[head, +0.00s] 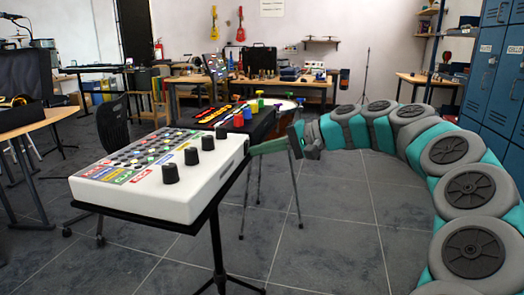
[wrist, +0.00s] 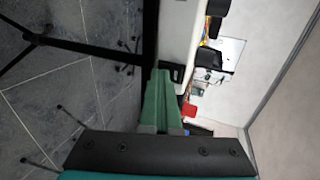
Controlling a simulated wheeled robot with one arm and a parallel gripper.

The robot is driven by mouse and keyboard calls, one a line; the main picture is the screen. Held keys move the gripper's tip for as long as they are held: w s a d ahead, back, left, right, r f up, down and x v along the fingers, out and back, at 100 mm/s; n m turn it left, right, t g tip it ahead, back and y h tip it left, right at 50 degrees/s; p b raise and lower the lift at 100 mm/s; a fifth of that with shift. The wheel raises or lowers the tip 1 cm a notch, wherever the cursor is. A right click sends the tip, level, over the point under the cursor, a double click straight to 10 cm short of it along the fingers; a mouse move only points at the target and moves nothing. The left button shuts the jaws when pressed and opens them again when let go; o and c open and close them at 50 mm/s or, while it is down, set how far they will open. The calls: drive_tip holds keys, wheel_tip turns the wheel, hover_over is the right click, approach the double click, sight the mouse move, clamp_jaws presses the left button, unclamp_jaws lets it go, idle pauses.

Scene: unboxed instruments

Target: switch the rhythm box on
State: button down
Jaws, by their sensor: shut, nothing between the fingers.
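The rhythm box (head: 215,190) is a white slab with several black knobs and rows of coloured buttons on top, lying on a black stand. My gripper (head: 254,149) comes in from the right, its green fingers pointing at the box's right side near the far corner. The fingers are shut with nothing between them. In the wrist view my gripper (wrist: 160,75) has its tips beside the white side of the rhythm box (wrist: 180,35), close to a small black switch (wrist: 178,73) in that side. Whether the tips touch it I cannot tell. Its position cannot be read.
A black stand (head: 217,245) carries the box. Behind it is a dark table or case (head: 262,125) with coloured items. A chair (head: 115,125) stands at the left, blue lockers (head: 492,85) at the right. The grey floor (head: 340,240) in front is clear.

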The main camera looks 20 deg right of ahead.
drive_tip(key=shift+a+r, duration=0.1)
drive_tip(key=shift+r, duration=0.05)
drive_tip(key=shift+r+p, duration=0.6)
drive_tip(key=shift+r, duration=0.15)
drive_tip(key=v, duration=1.3)
drive_tip(key=shift+s+d, duration=0.15)
drive_tip(key=shift+d, duration=0.3)
drive_tip(key=shift+a, duration=0.1)
